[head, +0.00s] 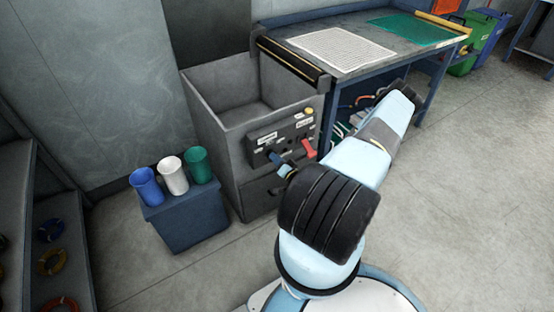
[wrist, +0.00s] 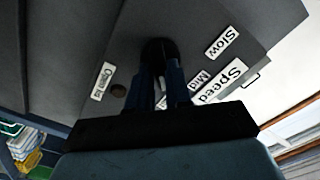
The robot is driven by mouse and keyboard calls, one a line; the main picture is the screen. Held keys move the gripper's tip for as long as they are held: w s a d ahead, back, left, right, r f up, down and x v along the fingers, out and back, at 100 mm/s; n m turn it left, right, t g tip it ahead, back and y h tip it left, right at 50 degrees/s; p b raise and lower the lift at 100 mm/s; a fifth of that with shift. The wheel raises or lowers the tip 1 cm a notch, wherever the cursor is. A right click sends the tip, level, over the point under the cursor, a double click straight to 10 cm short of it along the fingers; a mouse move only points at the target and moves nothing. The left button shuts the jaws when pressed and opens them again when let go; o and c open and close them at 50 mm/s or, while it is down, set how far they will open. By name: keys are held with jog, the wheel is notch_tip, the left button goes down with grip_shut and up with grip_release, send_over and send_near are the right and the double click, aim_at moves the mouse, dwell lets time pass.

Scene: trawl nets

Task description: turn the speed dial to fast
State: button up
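The control panel (head: 282,137) is on the front of a grey open-topped machine in the head view. In the wrist view the panel fills the middle, with labels reading Slow (wrist: 222,42), Mid (wrist: 199,80) and Speed (wrist: 221,82). The speed dial is mostly hidden by my fingers; no label reading fast can be made out. My gripper (head: 286,168) is at the panel's lower part. In the wrist view its blue fingers with dark tips (wrist: 159,58) reach the panel beside the labels, with a narrow gap between them. Whether they press on the dial is unclear.
A red lever (head: 309,149) and a yellow button (head: 309,111) are on the panel close to my gripper. An "Open lid" label (wrist: 103,81) shows in the wrist view. A blue box (head: 186,220) with cups stands left; a workbench (head: 400,52) stands behind right.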

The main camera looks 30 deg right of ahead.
jog(key=o, duration=0.4)
jog(key=s, duration=1.3)
jog(key=shift+s+d, duration=0.25)
jog(key=shift+s, duration=0.15)
